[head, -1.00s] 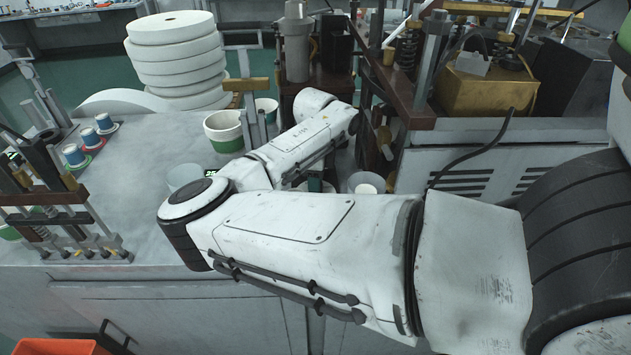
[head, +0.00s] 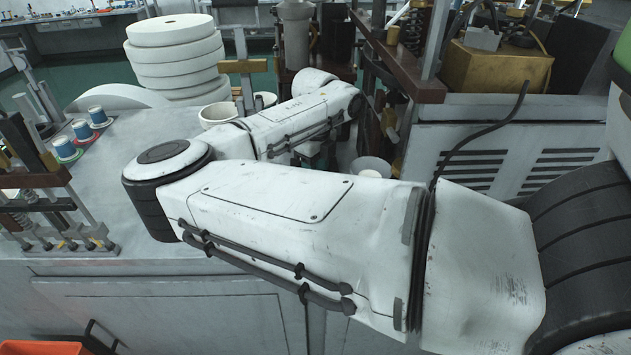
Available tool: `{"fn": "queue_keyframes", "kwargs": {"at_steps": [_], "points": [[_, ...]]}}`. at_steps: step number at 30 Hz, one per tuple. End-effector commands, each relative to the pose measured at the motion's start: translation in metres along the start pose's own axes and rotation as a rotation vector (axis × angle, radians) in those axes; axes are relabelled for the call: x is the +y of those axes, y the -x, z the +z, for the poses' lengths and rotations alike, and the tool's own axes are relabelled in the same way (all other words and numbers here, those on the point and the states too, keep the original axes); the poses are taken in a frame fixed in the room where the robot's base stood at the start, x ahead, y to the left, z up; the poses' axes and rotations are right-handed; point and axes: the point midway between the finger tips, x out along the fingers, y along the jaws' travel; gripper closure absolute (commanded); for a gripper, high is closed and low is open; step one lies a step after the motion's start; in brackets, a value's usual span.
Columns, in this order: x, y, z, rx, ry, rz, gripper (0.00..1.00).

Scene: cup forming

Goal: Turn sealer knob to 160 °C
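My white arm reaches from the right side of the head view across the bench and folds back toward the machine. Its far links end near the dark machine frame at the middle top. My gripper is hidden behind the arm, so its fingers do not show. I cannot make out the sealer knob or any temperature marking. The machine (head: 400,55), with brown plates and upright posts, stands just beyond the arm. A grey cylinder (head: 297,30) stands at its back left.
A stack of white paper rolls (head: 176,58) stands at the back left. White cups (head: 218,113) sit behind the arm, and another cup (head: 371,168) is near the machine. A brass-coloured box (head: 497,68) tops the grey cabinet (head: 530,130). An orange bin (head: 45,348) is at bottom left.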

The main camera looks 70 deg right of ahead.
Motion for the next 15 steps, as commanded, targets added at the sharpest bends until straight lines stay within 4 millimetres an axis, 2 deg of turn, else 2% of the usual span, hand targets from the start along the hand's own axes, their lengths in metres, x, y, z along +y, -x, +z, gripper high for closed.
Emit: {"fn": "queue_keyframes", "kwargs": {"at_steps": [1, 15], "points": [[-0.0001, -0.0056, 0.0009, -0.004, -0.044, 0.0, 0.91], [-0.0001, -0.0058, 0.0004, -0.004, -0.49, 0.001, 0.91]]}}
